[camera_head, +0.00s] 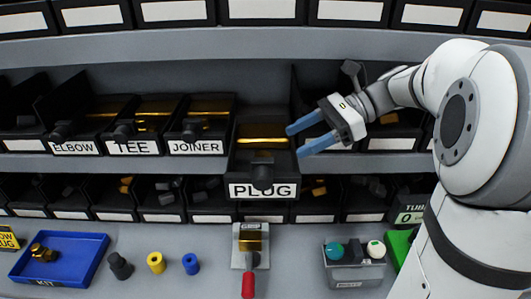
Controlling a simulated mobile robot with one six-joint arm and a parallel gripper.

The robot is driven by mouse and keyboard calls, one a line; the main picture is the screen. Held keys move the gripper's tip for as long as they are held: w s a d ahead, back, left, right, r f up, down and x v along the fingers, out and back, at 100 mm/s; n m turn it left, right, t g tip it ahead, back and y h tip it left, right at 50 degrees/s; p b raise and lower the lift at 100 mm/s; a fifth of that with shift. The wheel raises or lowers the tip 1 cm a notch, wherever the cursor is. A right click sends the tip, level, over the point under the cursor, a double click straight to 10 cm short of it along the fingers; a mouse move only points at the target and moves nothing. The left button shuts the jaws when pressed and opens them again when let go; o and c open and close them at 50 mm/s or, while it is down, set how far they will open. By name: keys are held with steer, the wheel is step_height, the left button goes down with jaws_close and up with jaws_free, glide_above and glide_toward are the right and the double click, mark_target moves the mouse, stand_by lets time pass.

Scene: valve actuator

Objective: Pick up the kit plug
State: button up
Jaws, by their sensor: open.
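The black bin labelled PLUG (242,173) sticks out of the middle shelf, further forward than its neighbours. Gold-coloured metal (262,141) shows inside it, but single plugs cannot be told apart. My gripper (297,142) is open, with two blue fingers pointing left at the bin's upper right edge. Nothing is seen between the fingers. Whether they touch the bin cannot be told. A blue tray labelled KIT (84,257) lies at the lower left with a brass fitting (42,252) in it.
Bins labelled ELBOW (75,148), TEE (132,148) and JOINER (195,147) stand left of the PLUG bin. A fixture with a red handle (248,284) stands on the bench below. Black, yellow (156,262) and blue (190,263) parts and a grey box (354,274) flank it.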

mark_target(267, 154)
steer(key=x, duration=0.7)
steer(key=shift+a+f+p, duration=0.2)
steer(key=shift+a+p, duration=0.15)
steer(key=shift+p, duration=0.05)
steer(key=shift+w, duration=0.1)
steer(key=c, duration=1.1)
steer(key=shift+r, duration=0.1)
